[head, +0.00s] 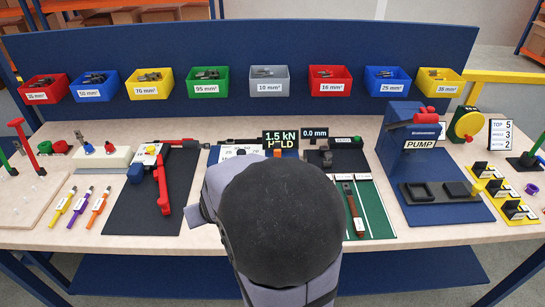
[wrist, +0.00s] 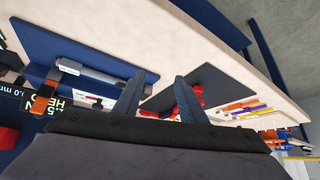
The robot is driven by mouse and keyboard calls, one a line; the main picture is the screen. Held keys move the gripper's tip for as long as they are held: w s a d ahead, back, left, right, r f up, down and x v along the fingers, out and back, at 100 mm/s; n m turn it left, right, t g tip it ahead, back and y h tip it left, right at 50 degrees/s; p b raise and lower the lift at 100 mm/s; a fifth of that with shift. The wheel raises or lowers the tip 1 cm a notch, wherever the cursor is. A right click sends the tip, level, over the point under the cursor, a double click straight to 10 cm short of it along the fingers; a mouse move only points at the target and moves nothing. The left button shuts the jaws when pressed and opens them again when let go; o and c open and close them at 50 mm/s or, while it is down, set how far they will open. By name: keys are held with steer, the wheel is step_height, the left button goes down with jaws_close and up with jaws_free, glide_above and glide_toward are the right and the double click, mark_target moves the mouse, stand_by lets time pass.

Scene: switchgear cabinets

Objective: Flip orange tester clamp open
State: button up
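The tester stands at the middle of the bench, with a dark display (head: 281,138) reading 1.5 kN HOLD in the head view. A small part of its orange clamp (head: 278,153) shows just above my arm. In the wrist view the orange clamp (wrist: 45,98) is at the left, by the display, on the blue tester base (wrist: 30,68) with a grey cylinder (wrist: 90,74). My gripper (wrist: 157,88) has its two fingers apart with nothing seen between them. The clamp lies to the left of the fingers in that view. The head view hides the fingers behind my wrist.
A red-handled tool (head: 162,180) lies on a dark mat (head: 128,215) left of the tester. The blue pump (head: 412,140) stands farther right. Coloured bins hang on the back panel (head: 240,50).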

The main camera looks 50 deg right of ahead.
mark_target(277, 145)
steer(key=w+d+t+h+b, duration=0.1)
steer(key=d, duration=0.2)
steer(key=w+d+m+h+b, duration=0.1)
steer(key=d+b, duration=0.1)
steer(key=d, duration=0.2)
steer(key=d+f+m+t+h+b, duration=0.1)
steer(key=d, duration=0.2)
steer(key=shift+w+d+f+t+b, duration=0.1)
steer(key=shift+w+d+t+b, duration=0.2)
steer(key=shift+w, duration=0.1)
steer(key=d, duration=0.1)
steer(key=d+m+h+b, duration=0.1)
steer(key=d, duration=0.1)
steer(key=d+r+t+h+b, duration=0.1)
steer(key=d, duration=0.1)
steer(key=shift+s+m, duration=0.1)
steer(key=shift+m, duration=0.2)
steer(key=s+d+r+m+t+h+b, duration=0.1)
steer(key=s+d+r+t+h+b, duration=0.1)
steer(key=d+h+b, duration=0.3)
steer(key=d+r+b, duration=0.1)
steer(key=d+b, duration=0.1)
steer(key=d, duration=0.2)
steer(key=shift+s+d, duration=0.35)
steer(key=shift+w, duration=0.1)
steer(key=shift+p+x, duration=0.7)
steer(key=shift+x, duration=2.85)
steer(key=shift+r, duration=0.1)
steer(key=shift+c, duration=0.4)
